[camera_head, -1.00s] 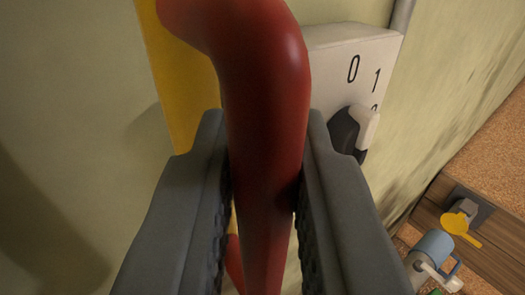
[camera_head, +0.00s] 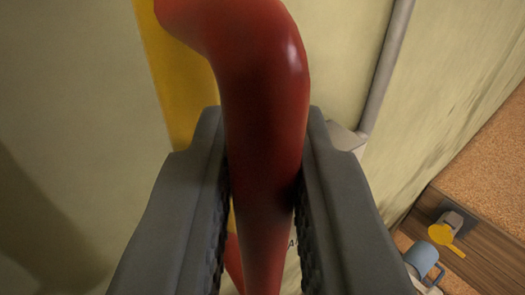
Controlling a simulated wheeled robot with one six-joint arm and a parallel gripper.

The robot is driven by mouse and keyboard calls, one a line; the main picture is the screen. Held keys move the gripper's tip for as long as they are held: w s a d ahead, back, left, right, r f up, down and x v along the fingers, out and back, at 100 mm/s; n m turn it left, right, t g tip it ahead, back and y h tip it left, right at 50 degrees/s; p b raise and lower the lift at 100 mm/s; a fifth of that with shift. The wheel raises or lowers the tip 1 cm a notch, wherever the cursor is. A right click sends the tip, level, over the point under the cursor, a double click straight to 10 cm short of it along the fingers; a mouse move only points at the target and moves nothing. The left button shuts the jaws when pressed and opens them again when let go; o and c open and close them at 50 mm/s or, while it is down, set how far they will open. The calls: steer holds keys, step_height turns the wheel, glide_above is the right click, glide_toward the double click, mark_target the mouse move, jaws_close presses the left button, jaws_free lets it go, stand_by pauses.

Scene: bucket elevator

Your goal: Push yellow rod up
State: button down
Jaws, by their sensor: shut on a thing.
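The yellow rod (camera_head: 178,80) is a flat yellow bar running up along the wall, behind and to the left of a red bent handle (camera_head: 264,70). My gripper (camera_head: 264,125) is shut on this red handle, with one grey finger on each side of it. The handle bends to the left at its top, in front of the rod. The lower part of the rod is mostly hidden behind the handle and the fingers.
A pale wall (camera_head: 100,90) fills most of the view. A grey pipe (camera_head: 385,65) runs down to a white box (camera_head: 347,138), mostly hidden behind my right finger. At lower right are a wooden beam (camera_head: 490,255), a yellow lever (camera_head: 446,236) and a blue fitting (camera_head: 421,257).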

steer(key=shift+s+r, duration=0.1)
steer(key=shift+r, duration=0.2)
steer(key=c, duration=1.5)
jaws_free()
steer(key=shift+o, duration=0.2)
steer(key=shift+f, duration=0.1)
steer(key=s, duration=1.7)
steer(key=shift+s+d, duration=0.15)
steer(key=shift+d, duration=0.2)
